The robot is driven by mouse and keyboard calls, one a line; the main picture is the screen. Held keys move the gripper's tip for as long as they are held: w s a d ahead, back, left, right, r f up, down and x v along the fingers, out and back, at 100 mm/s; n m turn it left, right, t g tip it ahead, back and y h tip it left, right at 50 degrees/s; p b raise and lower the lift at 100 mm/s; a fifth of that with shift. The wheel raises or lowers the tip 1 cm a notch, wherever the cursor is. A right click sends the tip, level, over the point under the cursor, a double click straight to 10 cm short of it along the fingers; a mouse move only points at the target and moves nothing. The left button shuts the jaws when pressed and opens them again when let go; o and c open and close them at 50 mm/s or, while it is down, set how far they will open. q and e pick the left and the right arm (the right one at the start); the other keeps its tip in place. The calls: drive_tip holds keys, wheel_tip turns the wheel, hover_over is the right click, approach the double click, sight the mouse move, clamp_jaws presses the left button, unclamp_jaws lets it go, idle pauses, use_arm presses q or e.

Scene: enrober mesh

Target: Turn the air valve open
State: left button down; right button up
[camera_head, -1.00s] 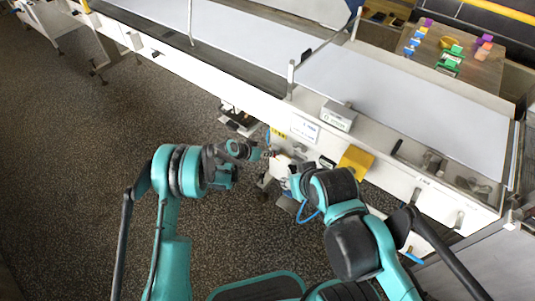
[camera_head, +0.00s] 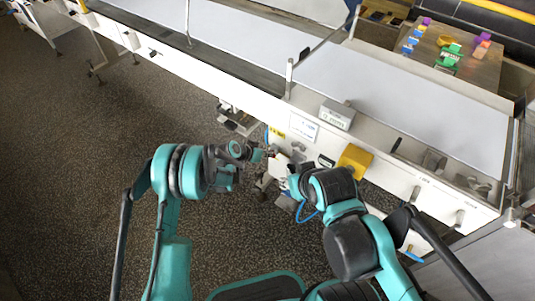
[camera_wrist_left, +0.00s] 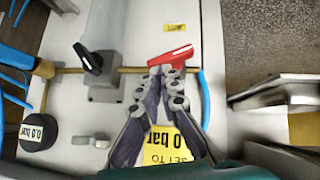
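The air valve's red lever (camera_wrist_left: 171,55) lies nearly level across the brass pipe line in the left wrist view. My left gripper (camera_wrist_left: 165,74) has its two fingers drawn together, with the tips right at the lever's lower edge. The lever runs across both tips, and I see no clear grip around it. In the head view my left gripper (camera_head: 271,152) is at the machine's front panel, where the lever is too small to make out. A round gauge (camera_wrist_left: 40,131) reads 0.0 bar.
A black rotary knob (camera_wrist_left: 88,59) on a grey box sits left of the lever. A blue hose (camera_wrist_left: 204,98) runs beside the fingers on the right. A yellow box (camera_head: 355,159) stands out from the panel. The floor at left is clear.

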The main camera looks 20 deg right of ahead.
use_arm(q)
drive_tip(key=shift+s+d+f+m+t+y, duration=0.1)
drive_tip(key=shift+s+d+m+t+y, duration=0.2)
drive_tip(key=shift+t, duration=0.1)
drive_tip(key=shift+s+f, duration=0.1)
drive_tip(key=shift+s, duration=0.05)
idle(0.6)
idle(0.5)
